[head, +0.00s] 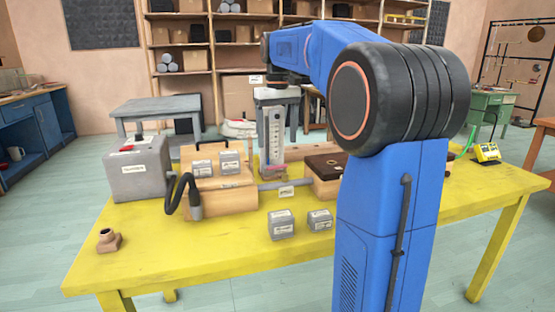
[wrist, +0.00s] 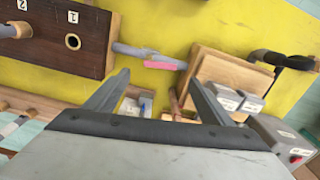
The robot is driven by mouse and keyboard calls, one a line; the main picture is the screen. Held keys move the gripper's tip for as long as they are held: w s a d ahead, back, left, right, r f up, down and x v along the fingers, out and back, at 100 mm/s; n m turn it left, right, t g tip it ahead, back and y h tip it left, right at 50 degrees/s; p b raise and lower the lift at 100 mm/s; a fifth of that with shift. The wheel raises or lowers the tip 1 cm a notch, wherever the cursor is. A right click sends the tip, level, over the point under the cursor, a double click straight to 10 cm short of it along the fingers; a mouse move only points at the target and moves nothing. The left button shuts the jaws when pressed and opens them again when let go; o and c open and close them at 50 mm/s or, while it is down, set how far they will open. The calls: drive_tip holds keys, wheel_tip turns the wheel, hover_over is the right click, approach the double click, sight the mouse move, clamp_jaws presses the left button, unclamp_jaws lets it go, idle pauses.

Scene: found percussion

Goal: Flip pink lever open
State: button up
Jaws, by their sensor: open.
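A pink strip, which looks like the pink lever (wrist: 165,65), lies beside a grey pipe (wrist: 135,50) in the wrist view. The pipe runs between a dark brown board with numbered holes (wrist: 95,30) and a wooden block (wrist: 205,65). My gripper (wrist: 160,80) is open and empty, its two fingers spread apart on either side of the pink strip in the picture. Contact cannot be told. My fingers are not clearly seen there.
A grey box (head: 138,178) and a dark bent hose (head: 180,190) stand left of the wooden block (head: 215,205). Two small grey blocks (head: 282,225) (head: 320,219) sit toward the front. The yellow table's (head: 180,262) front left is mostly clear, apart from a brown fitting (head: 109,242).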

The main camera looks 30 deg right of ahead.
wheel_tip(320, 180, down, 8)
drive_tip(key=shift+r, duration=0.1)
drive_tip(key=shift+c, duration=0.4)
drive_tip(key=c, duration=1)
